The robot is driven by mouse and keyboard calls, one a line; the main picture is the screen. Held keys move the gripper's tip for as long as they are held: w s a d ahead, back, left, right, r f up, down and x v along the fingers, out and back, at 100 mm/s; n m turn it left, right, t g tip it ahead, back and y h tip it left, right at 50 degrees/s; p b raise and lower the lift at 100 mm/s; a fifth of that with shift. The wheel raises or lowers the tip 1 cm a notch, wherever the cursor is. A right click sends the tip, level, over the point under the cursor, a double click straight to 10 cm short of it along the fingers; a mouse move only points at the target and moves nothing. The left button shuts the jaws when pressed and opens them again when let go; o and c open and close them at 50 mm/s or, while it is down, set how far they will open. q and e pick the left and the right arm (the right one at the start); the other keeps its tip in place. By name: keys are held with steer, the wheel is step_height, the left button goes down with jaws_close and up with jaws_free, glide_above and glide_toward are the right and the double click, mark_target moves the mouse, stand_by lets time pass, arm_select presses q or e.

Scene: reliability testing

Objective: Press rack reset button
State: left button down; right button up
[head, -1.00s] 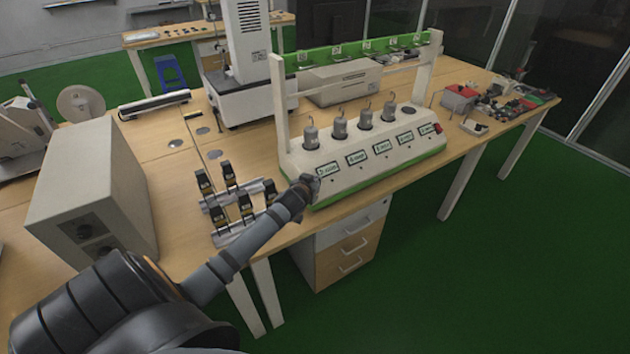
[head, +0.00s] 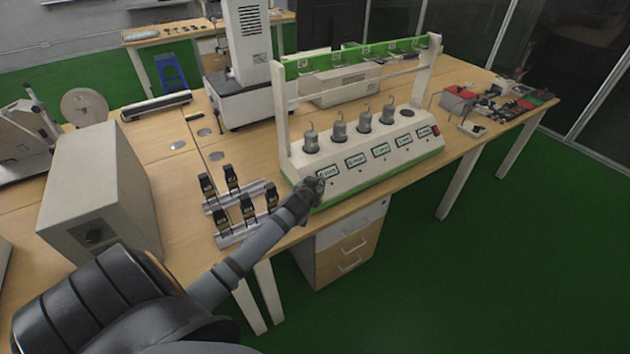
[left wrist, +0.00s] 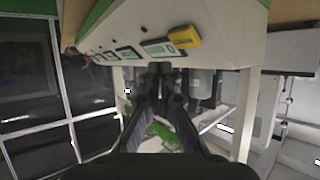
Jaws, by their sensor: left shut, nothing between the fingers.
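The rack (head: 365,170) is a white sloped console with a green base strip, a row of hooked grey cylinders and a row of small displays (head: 355,160). A red switch (head: 435,130) sits at its right end. Small dark dots show under the displays; I cannot tell which control is the reset button. My left gripper (head: 318,186) is shut and empty at the front left end of the console, just under the leftmost display. In the left wrist view the closed fingertips (left wrist: 161,69) lie near the panel, close to a yellow piece (left wrist: 186,37); contact cannot be told.
Black clips on metal stands (head: 245,208) stand left of the rack, close to my forearm. A beige box (head: 95,190) stands at the left. Red and dark parts (head: 490,105) lie at the table's right end. Green floor is open in front.

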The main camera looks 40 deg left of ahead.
arm_select(q)
steer(key=shift+s+d+r+p, duration=0.25)
steer(key=shift+d+r+p, duration=0.25)
steer(key=shift+r, duration=0.1)
steer(key=shift+s+d+r+p, duration=0.2)
steer(key=shift+d+r+p, duration=0.25)
steer(key=shift+r, duration=0.15)
